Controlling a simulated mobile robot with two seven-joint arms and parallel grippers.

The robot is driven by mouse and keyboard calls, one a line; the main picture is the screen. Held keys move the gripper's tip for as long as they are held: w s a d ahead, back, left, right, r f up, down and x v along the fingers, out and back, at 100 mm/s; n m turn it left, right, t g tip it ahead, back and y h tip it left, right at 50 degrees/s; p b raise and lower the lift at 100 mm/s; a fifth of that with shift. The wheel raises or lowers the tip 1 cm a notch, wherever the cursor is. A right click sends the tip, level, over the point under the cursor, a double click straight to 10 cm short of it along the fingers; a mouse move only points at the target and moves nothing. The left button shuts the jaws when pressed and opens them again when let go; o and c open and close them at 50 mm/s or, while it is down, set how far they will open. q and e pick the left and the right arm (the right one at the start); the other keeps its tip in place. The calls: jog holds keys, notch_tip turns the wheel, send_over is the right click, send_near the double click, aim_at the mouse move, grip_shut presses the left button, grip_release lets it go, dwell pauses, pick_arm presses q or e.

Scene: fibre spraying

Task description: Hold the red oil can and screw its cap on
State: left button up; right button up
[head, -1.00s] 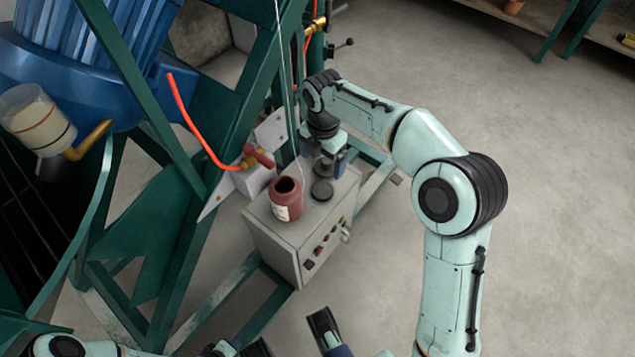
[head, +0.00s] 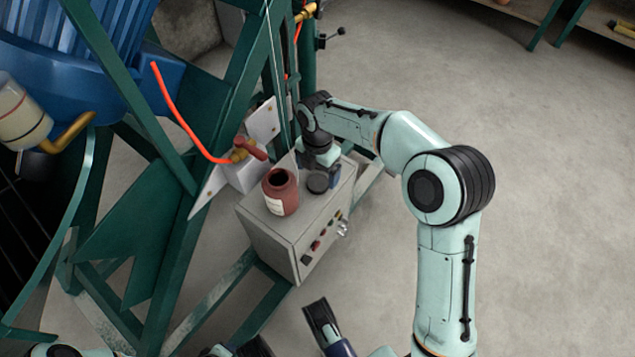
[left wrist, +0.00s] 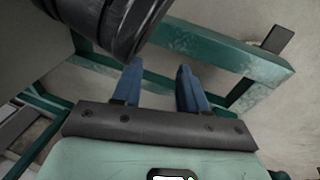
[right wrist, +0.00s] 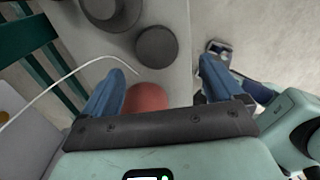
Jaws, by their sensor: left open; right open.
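The red oil can (head: 281,191) stands upright on a grey box, its dark mouth open, a pale label on its side. A dark round disc (head: 318,183), seemingly the cap, lies on the box top right of the can. My right gripper (right wrist: 168,62) is open and empty above the box. In the right wrist view the disc (right wrist: 157,45) shows between and just beyond its fingertips, and part of the red can (right wrist: 147,97) shows nearer the palm. My left gripper (left wrist: 155,75) is open and empty, over floor and green frame; the can is not identifiable in its view.
The grey box (head: 262,222) has buttons on its front. A green steel frame (head: 165,220) stands left of it. A red-handled valve (head: 248,150) with an orange hose is close behind the can. A thin pale cable (right wrist: 60,85) runs nearby. Open floor lies right.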

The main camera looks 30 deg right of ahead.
aim_at(318, 183)
jog(key=f, duration=0.1)
jog(key=f+b, duration=0.1)
jog(key=f, duration=0.1)
jog(key=f+b, duration=0.1)
jog(key=f, duration=0.1)
jog(key=shift+w+d+f, duration=0.1)
jog(key=shift+w+d, duration=0.1)
jog(key=shift+w, duration=0.1)
pick_arm(q)
jog(key=shift+g, duration=0.9)
jog(key=s+f, duration=0.3)
jog(key=s, duration=0.1)
jog(key=shift+s+a+f, duration=0.1)
jog(key=shift+a+f, duration=0.15)
pick_arm(e)
jog(key=c, duration=1.1)
